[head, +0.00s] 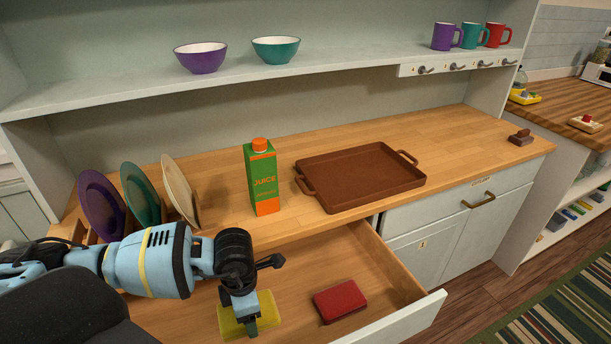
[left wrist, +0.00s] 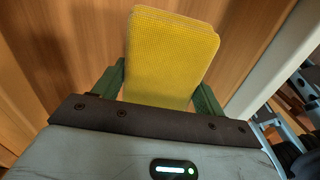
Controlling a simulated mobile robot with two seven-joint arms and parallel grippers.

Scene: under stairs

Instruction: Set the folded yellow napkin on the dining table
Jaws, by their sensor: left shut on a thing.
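The folded yellow napkin (head: 262,315) is in the open drawer (head: 380,285), at the lower middle of the head view. My left gripper (head: 250,325) is over it and shut on it. In the left wrist view the yellow napkin (left wrist: 170,55) sits between the two green fingers of my left gripper (left wrist: 160,92), with the wooden drawer bottom behind it. I cannot tell whether the napkin still touches the drawer bottom. My right gripper is not in view. No dining table can be made out.
A folded red napkin (head: 340,300) lies in the drawer to the right. On the counter (head: 470,145) above stand a juice carton (head: 262,178), a brown tray (head: 360,178) and upright plates (head: 140,200). The shelf (head: 340,70) holds bowls and mugs.

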